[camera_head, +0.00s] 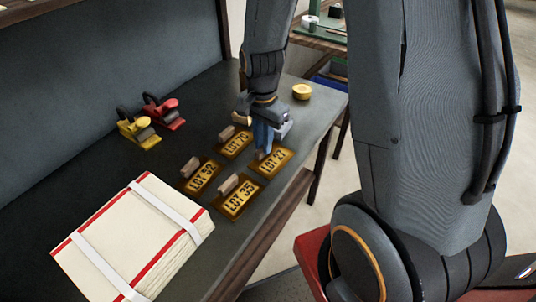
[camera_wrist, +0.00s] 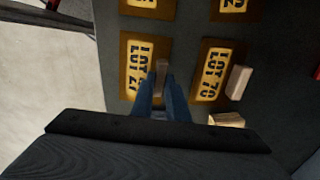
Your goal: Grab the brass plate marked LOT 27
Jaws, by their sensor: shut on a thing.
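The brass plate marked LOT 27 (camera_head: 272,161) lies at the right of a group of plates, near the front edge of the dark table. It also shows in the wrist view (camera_wrist: 132,62). My gripper (camera_head: 264,148) reaches down over its back end. In the wrist view the fingers (camera_wrist: 162,80) are closed on the plate's small wooden handle (camera_wrist: 161,70). The plate appears to rest on the table; I cannot tell if it is lifted.
Plates marked LOT 70 (camera_head: 235,144), LOT 52 (camera_head: 201,177) and LOT 35 (camera_head: 239,197) lie close by, each with a wooden handle. A strapped white bundle (camera_head: 130,235), yellow (camera_head: 138,134) and red (camera_head: 163,112) tools and a round brass piece (camera_head: 302,91) share the table (camera_head: 190,92).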

